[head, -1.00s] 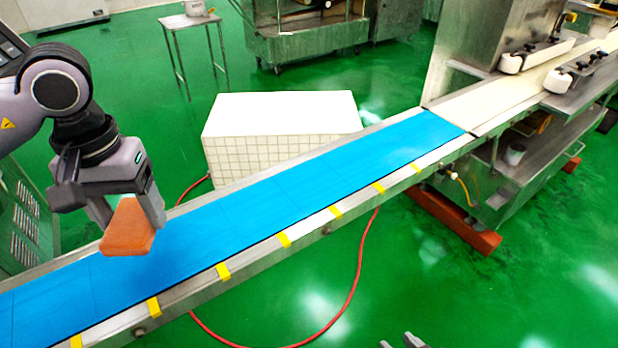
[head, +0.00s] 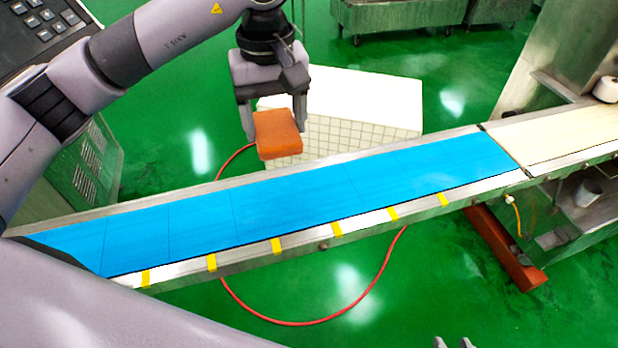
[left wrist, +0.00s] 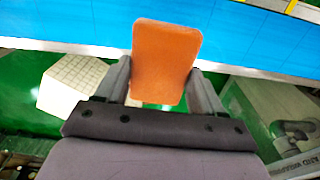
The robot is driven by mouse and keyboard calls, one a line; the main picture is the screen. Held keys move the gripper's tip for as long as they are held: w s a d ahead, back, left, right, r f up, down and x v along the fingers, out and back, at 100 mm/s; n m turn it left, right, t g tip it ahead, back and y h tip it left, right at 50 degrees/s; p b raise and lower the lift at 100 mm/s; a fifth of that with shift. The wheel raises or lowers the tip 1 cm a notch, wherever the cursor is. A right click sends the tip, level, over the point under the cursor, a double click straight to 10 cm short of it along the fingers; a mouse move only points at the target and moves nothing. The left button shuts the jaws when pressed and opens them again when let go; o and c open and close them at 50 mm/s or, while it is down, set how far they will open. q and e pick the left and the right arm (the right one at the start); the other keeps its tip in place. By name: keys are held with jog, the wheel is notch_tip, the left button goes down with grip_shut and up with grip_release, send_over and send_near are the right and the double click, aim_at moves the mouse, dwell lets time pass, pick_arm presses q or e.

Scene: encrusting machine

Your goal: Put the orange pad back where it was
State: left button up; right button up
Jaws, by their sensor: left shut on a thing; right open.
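The orange pad (head: 278,135) is a flat block with rounded corners. My left gripper (head: 272,118) is shut on it, with one finger on each side. In the head view the pad hangs in front of the white tiled block, by the far edge of the blue conveyor belt (head: 230,206). In the left wrist view the pad (left wrist: 165,62) sits between the two fingers, its far end overlapping the blue belt. My right gripper (head: 455,343) shows only as fingertips at the bottom edge of the head view, apart and empty.
The white tiled block (head: 350,100) stands on the green floor behind the conveyor. A pale belt (head: 560,138) and a steel machine (head: 550,50) continue at the right. A red hose (head: 300,322) loops on the floor. The blue belt is clear.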

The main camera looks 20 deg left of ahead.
aim_at(303, 194)
pick_arm(q)
jog(key=w+d+r+n+p, duration=0.2)
jog(key=d+r+n+p, duration=0.1)
jog(key=d+r+n, duration=0.15)
jog(key=f, duration=0.6)
jog(key=f+p, duration=0.1)
jog(key=f, duration=0.5)
jog(key=a+f, duration=0.1)
jog(key=f, duration=0.6)
jog(key=shift+f+p, duration=0.1)
jog(key=shift+p, duration=0.2)
jog(key=shift+f, duration=0.1)
jog(key=shift+f, duration=0.1)
jog(key=shift+f+b, duration=0.15)
jog(key=shift+b, duration=0.15)
jog(key=o, duration=1)
jog(key=shift+r+n, duration=0.2)
jog(key=shift+n, duration=0.05)
